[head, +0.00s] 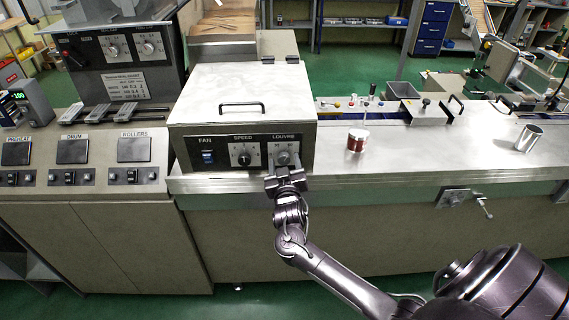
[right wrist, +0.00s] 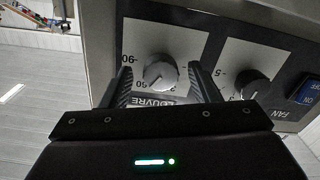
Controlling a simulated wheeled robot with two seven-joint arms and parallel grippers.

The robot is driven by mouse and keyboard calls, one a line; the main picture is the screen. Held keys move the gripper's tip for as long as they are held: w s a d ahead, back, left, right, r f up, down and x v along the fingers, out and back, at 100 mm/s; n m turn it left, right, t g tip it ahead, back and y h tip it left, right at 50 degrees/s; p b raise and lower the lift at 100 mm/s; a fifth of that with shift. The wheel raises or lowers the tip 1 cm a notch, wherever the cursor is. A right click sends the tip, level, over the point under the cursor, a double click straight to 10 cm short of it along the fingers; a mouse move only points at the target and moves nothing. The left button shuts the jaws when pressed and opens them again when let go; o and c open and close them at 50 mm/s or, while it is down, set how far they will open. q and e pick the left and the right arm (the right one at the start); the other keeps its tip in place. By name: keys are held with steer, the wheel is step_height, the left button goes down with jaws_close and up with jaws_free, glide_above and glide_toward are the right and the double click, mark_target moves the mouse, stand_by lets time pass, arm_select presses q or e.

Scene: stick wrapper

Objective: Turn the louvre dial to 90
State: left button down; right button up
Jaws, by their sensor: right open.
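The louvre dial (head: 284,157) is a grey round knob on a pale plate at the right of the box's front panel. In the right wrist view the dial (right wrist: 161,75) sits between my finger pads, with the 90 mark to its left. Which mark its pointer faces is too small to tell. My right gripper (head: 285,178) is in front of the dial, its jaws open; in the wrist view the fingers (right wrist: 161,86) stand on both sides of the knob with gaps. I cannot tell how far they reach past it. My left gripper is not in view.
The speed dial (head: 243,157) and the blue fan switch (head: 208,157) are on the same panel, left of the louvre dial. A red-banded tin (head: 357,140) and a metal cup (head: 529,138) stand on the bench to the right. The bench between them is mostly clear.

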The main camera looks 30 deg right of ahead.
steer(key=c, duration=1)
steer(key=shift+f, duration=0.1)
steer(key=shift+a+f+m+b, duration=0.1)
steer(key=shift+m+b, duration=0.65)
steer(key=shift+m, duration=0.25)
steer(key=m+b, duration=0.2)
steer(key=m, duration=0.1)
steer(key=shift+m, duration=0.3)
steer(key=m+b, duration=0.2)
steer(key=m, duration=0.1)
steer(key=shift+m+b, duration=1.05)
steer(key=shift+m, duration=0.55)
